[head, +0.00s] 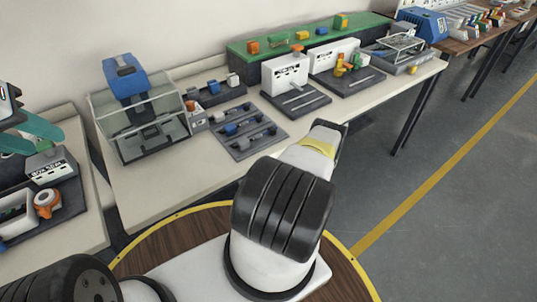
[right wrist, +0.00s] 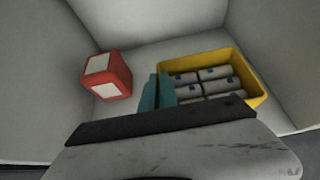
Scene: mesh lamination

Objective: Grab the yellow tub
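The yellow tub (right wrist: 250,83) is at the right of the right wrist view, with several white cylinders (right wrist: 213,72) inside. The teal fingers of my right gripper (right wrist: 158,80) are close together in front of the tub's left side and hide part of that wall. I cannot tell whether they touch it or have the wall between them. I do not see the tub in the head view. My left gripper (head: 48,138) is at the far left of the head view, its teal fingers apart, above the left bench. Its body is cut off by the picture's edge.
A red box (right wrist: 107,75) with pale panels stands left of the tub, between pale walls. In the head view, the long bench (head: 150,205) carries a clear enclosure with a blue top (head: 125,75), a grey board (head: 240,150) and white units. An orange-and-white roll (head: 47,204) lies on the left bench.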

